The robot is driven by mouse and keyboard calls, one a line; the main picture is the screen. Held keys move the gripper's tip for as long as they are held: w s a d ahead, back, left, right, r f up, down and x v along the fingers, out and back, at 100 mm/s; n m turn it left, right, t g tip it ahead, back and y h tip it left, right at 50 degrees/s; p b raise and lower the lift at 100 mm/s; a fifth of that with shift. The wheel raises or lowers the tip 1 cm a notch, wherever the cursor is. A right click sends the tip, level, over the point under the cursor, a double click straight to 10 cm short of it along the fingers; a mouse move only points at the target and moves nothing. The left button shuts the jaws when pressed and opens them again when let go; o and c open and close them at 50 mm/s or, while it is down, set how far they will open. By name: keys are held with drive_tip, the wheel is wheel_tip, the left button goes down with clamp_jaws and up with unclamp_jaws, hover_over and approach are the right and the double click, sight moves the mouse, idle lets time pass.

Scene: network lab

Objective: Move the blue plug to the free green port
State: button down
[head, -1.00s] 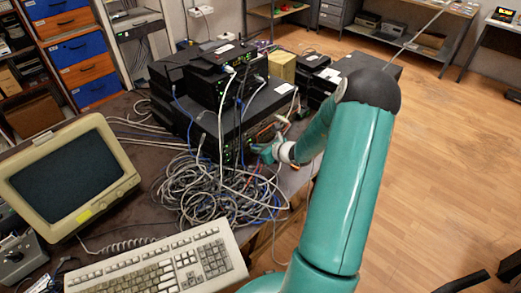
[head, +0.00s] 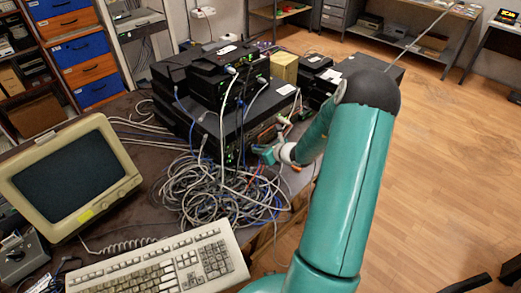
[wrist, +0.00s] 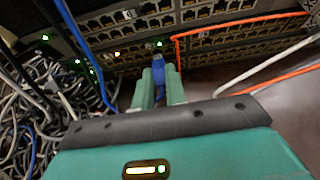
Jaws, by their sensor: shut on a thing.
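My gripper (wrist: 160,87) is shut on the blue plug (wrist: 158,73), which shows between its two green fingers in the wrist view. The plug points up at the lower row of ports on the switch panel (wrist: 205,40). A green light (wrist: 159,44) glows just above the plug's tip. I cannot tell whether the tip touches a port or is apart from it. In the head view my gripper (head: 263,153) is at the right front of the equipment stack (head: 245,125), and the plug is too small to make out.
Orange cables (wrist: 225,27) run across the panel right of the plug, and another blue cable (wrist: 75,35) hangs to its left. A grey cable tangle (head: 215,190) lies below the stack. A keyboard (head: 165,265) and an old monitor (head: 70,175) stand at the near left.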

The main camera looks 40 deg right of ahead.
drive_tip(key=shift+w+a, duration=0.1)
drive_tip(key=shift+w, duration=0.7)
idle(1.0)
drive_tip(key=c, duration=1.3)
unclamp_jaws()
drive_tip(key=shift+c, duration=0.2)
drive_tip(key=v, duration=1.3)
drive_tip(key=shift+s, duration=0.4)
drive_tip(key=shift+r, duration=0.15)
drive_tip(key=shift+a, duration=0.1)
